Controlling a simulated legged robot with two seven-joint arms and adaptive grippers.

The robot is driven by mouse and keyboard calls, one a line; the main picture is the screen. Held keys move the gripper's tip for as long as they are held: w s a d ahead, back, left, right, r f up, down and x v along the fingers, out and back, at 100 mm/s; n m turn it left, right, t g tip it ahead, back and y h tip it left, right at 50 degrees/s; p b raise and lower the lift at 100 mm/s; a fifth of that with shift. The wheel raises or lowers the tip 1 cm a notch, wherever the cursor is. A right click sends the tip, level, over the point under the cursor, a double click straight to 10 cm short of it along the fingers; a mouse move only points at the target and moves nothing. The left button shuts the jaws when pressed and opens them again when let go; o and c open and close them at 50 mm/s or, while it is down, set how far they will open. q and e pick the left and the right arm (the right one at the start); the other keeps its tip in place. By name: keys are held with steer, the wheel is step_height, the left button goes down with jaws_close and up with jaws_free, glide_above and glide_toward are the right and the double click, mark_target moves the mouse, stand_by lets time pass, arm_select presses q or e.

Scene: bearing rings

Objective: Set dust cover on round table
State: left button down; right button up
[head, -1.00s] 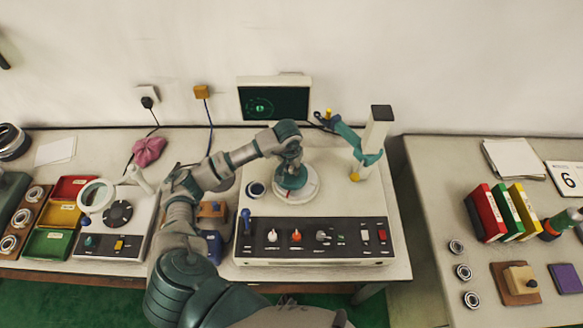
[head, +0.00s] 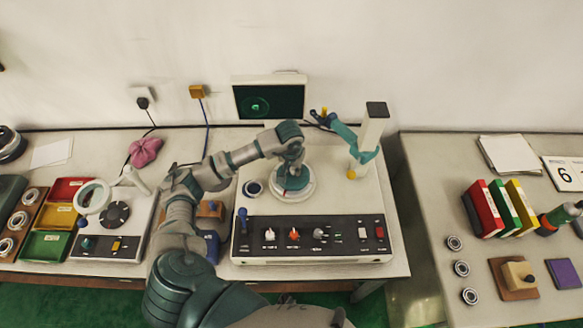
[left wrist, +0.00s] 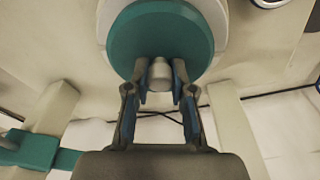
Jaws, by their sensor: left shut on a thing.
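The dust cover (left wrist: 160,38) is a teal disc with a pale knob in the left wrist view. My left gripper (left wrist: 160,85) is shut on that knob, one finger on each side. The white round table (left wrist: 105,12) shows as a rim behind the disc. In the head view my left gripper (head: 291,168) is over the round table (head: 306,192) on the machine's top and hides part of the teal cover (head: 292,183). The cover is over the table; I cannot tell whether they touch. My right gripper does not show.
A white post (head: 371,140) with a teal arm stands at right, and a monitor (head: 269,101) behind. The control panel (head: 310,238) runs along the front.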

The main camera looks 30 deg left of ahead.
arm_select(q)
steer(key=shift+d, duration=0.15)
steer(key=shift+r, duration=0.25)
steer(key=c, duration=0.9)
jaws_free()
steer(key=r, duration=0.4)
steer(key=s+r, duration=0.1)
steer(key=r, duration=0.6)
steer(key=shift+s+r, duration=0.35)
steer(key=shift+f, duration=0.1)
